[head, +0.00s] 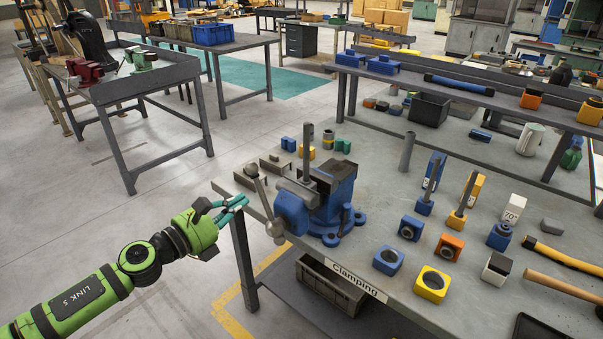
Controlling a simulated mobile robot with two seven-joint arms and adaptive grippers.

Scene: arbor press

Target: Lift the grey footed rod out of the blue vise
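The blue vise (293,213) stands at the near left edge of the grey workbench. The grey footed rod (307,150) stands upright at the vise's jaws, its upper part rising clear above them. Its lower end and foot are hidden by the vise. My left gripper (243,204), with teal fingers, is off the bench's left edge in the picture, left of the vise and its handle, apart from the rod. Nothing shows between its fingers, but how far they are parted is unclear at this size. My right gripper is not in view.
The vise handle (262,196) sticks up between my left gripper and the vise. A grey cylinder (407,151) stands behind the vise to the right. Blue, orange and yellow blocks (433,284) and upright rods cover the bench's right. A crate (331,285) sits below.

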